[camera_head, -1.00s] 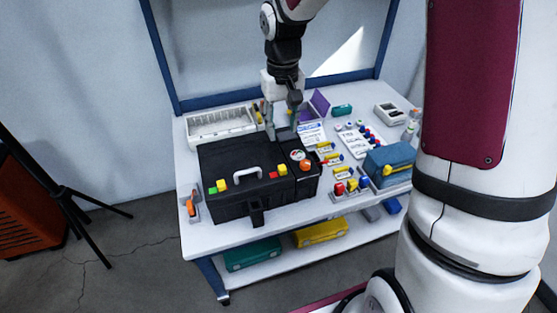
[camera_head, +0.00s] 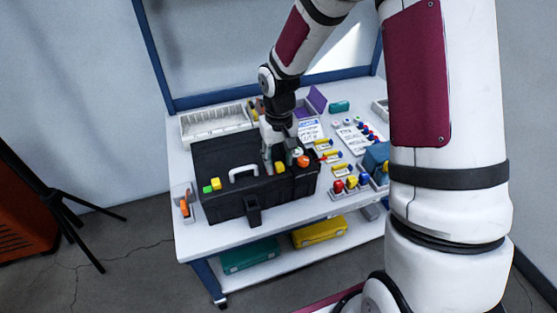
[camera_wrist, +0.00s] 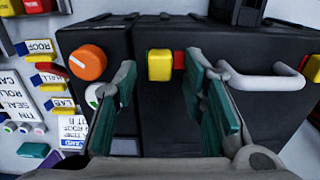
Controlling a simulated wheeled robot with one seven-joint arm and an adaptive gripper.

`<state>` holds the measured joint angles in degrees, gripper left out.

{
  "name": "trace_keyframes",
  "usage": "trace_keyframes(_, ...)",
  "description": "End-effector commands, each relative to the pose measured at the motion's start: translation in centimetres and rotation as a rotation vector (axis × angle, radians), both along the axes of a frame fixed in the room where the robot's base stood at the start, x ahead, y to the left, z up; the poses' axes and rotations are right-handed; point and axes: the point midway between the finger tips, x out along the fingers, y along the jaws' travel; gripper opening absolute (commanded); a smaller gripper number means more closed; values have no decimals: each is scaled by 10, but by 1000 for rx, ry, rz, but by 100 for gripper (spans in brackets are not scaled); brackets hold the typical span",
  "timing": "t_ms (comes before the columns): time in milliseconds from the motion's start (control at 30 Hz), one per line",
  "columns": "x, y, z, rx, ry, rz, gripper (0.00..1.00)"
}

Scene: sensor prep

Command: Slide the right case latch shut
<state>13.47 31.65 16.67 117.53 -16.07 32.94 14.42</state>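The black case (camera_head: 232,204) stands closed on the bench. Its right latch has a yellow slider (camera_head: 281,168), partly crowded by my gripper in the head view. In the wrist view the yellow slider (camera_wrist: 160,65) sits on the case with a red mark (camera_wrist: 179,60) beside it. The left latch's yellow slider (camera_head: 216,184) has a green mark (camera_head: 207,189) next to it. My gripper (camera_wrist: 162,66) is open, with its teal pads on either side of the right slider in the wrist view. I cannot tell whether they touch it. In the head view my gripper (camera_head: 277,160) is low over the case.
The orange knob (camera_wrist: 87,62) is close beside one finger, and the white handle (camera_wrist: 262,77) is beside the other. A white rack (camera_head: 215,122) stands behind the case. Labelled cards (camera_head: 331,155) and coloured plugs (camera_head: 351,182) lie to its right.

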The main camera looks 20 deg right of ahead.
Motion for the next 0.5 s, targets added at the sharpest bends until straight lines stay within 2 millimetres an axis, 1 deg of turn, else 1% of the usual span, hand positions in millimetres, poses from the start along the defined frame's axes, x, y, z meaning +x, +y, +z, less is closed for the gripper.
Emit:
trace_keyframes(233, 0, 0, 0, 0, 0, 0, 38)
trace_keyframes(267, 0, 0, 0, 0, 0, 0, 32)
trace_keyframes(300, 0, 0, 0, 0, 0, 0, 22)
trace_keyframes(367, 0, 0, 0, 0, 0, 0, 9)
trace_keyframes(400, 0, 0, 0, 0, 0, 0, 0)
trace_keyframes(500, 0, 0, 0, 0, 0, 0, 0)
